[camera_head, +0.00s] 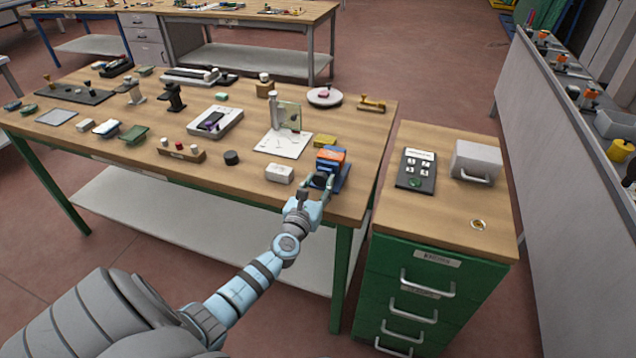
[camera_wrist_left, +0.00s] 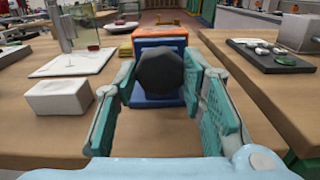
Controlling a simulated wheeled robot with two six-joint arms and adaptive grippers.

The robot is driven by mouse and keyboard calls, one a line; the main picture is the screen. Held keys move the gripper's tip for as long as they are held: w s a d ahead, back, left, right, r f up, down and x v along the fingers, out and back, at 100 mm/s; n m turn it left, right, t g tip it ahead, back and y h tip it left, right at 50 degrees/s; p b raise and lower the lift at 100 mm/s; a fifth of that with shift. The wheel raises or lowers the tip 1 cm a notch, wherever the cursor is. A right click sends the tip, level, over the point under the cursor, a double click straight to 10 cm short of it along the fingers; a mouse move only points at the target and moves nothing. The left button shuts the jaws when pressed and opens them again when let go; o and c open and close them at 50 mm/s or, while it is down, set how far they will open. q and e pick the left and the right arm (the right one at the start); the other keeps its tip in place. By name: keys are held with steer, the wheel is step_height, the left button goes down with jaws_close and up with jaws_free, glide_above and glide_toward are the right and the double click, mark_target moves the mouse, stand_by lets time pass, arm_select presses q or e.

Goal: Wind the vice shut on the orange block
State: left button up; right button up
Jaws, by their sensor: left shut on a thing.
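The orange block (camera_head: 331,154) sits in the blue vice (camera_head: 343,180) at the front right of the wooden workbench. In the left wrist view the orange block (camera_wrist_left: 161,36) shows behind the vice's blue body (camera_wrist_left: 147,100). A dark, many-sided knob (camera_wrist_left: 160,77) faces the wrist camera in front of the vice. My left gripper (camera_head: 314,190) is at the front of the vice, its two teal finger pads on either side of the knob, shut on it. How tightly the vice jaws meet the block is hidden. My right gripper is not in view.
A white block (camera_head: 279,174) stands just left of the vice, and a yellow block (camera_head: 325,140) lies behind it. Several small items cover the bench's left side.

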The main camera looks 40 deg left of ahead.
arm_select(q)
steer(key=shift+f+m, duration=0.15)
steer(key=shift+m, duration=0.35)
steer(key=o, duration=1.1)
steer(key=shift+o, duration=0.2)
steer(key=shift+s, duration=0.1)
steer(key=v, duration=1.2)
